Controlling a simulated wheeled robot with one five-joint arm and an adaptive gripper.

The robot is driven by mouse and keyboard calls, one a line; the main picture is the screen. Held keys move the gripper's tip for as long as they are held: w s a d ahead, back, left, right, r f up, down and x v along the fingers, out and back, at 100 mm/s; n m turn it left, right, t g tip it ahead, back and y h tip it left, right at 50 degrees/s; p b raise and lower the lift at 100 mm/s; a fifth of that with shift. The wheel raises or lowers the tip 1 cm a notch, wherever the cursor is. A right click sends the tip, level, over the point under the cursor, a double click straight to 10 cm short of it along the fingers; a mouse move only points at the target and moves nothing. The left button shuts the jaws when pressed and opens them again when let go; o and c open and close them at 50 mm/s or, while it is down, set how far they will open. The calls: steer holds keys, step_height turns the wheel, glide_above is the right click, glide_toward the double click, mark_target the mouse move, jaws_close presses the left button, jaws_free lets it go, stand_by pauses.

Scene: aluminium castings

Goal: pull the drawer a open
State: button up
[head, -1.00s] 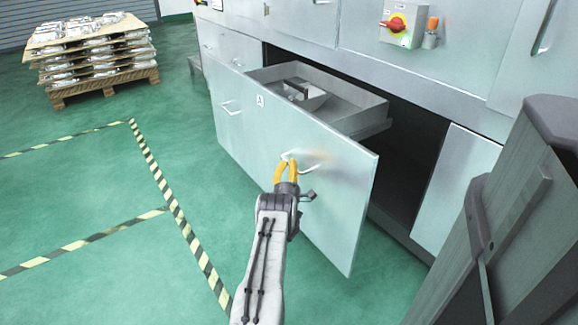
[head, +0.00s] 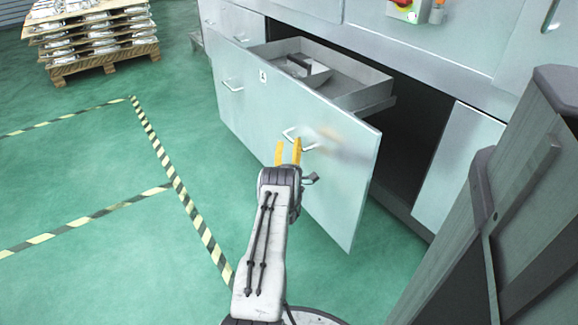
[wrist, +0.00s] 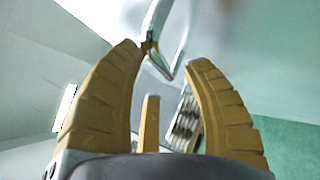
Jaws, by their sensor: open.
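Drawer a (head: 240,115) is a pale grey drawer marked with a small A label (head: 263,76). It stands pulled out of the cabinet, its box showing behind the front panel. My gripper (head: 288,149) has yellow fingers spread apart, just in front of the handle and empty. In the wrist view the handle (wrist: 170,70) reaches close to the fingertips (wrist: 168,58), near the left one; whether they touch is unclear.
The drawer box (head: 372,98) holds a small grey divider or part (head: 300,68). A dark opening (head: 410,150) shows beside it. A dark grey post (head: 500,220) stands at right. A pallet of castings (head: 95,40) is at upper left. Green floor at left is clear, with striped tape.

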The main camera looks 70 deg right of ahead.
steer(key=v, duration=0.9)
steer(key=shift+a, duration=0.35)
steer(key=shift+s+f, duration=0.1)
